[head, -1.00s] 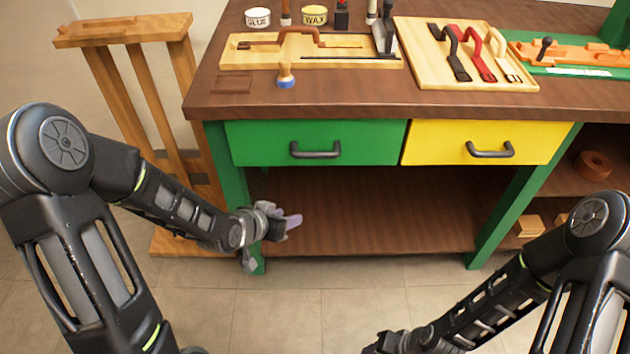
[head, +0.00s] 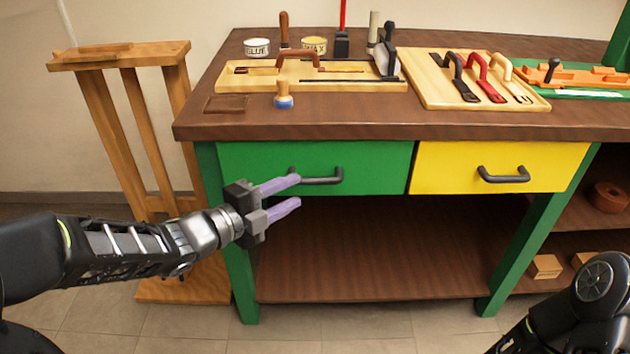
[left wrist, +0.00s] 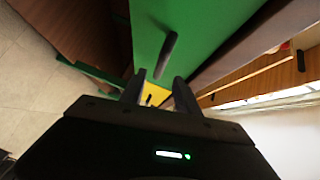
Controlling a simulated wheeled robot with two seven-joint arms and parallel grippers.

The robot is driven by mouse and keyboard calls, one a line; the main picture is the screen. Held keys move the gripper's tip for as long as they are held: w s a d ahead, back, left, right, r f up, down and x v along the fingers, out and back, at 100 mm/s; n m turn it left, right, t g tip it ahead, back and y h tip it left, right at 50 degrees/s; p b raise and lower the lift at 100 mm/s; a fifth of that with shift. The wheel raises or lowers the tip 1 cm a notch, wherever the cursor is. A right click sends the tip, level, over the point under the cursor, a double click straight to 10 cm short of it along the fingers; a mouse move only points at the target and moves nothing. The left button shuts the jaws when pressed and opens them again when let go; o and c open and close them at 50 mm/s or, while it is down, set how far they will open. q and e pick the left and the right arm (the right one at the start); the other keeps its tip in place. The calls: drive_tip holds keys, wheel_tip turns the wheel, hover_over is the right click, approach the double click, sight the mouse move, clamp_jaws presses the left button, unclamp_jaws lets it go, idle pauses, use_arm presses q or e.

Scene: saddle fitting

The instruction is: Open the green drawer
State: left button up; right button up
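The green drawer (head: 375,160) is shut, set under the bench top to the left of the yellow drawer. Its dark bar handle (head: 322,178) is on its front. My left gripper (head: 290,194) is open and empty, its two purple fingers pointing right, just in front of the drawer near the handle's left end. The upper finger overlaps that end in the head view; contact cannot be told. In the left wrist view the green front (left wrist: 190,25) and the handle (left wrist: 165,55) lie just beyond the open fingers. My right gripper is out of view.
The yellow drawer (head: 497,167) with its own handle is to the right. The bench top (head: 330,121) carries a brush, tins, a tool board and a handle board. A wooden stand (head: 120,62) is at the left. The lower shelf below the drawers is largely clear.

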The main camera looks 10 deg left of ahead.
sight(311, 184)
use_arm(q)
drive_tip(key=b+x, duration=0.2)
drive_tip(key=x, duration=0.4)
drive_tip(key=shift+w+d+f, duration=0.1)
drive_tip(key=shift+w+d, duration=0.1)
drive_tip(key=shift+w, duration=0.05)
drive_tip(key=shift+w+d, duration=0.2)
drive_tip(key=shift+w, duration=0.25)
clamp_jaws()
idle(0.9)
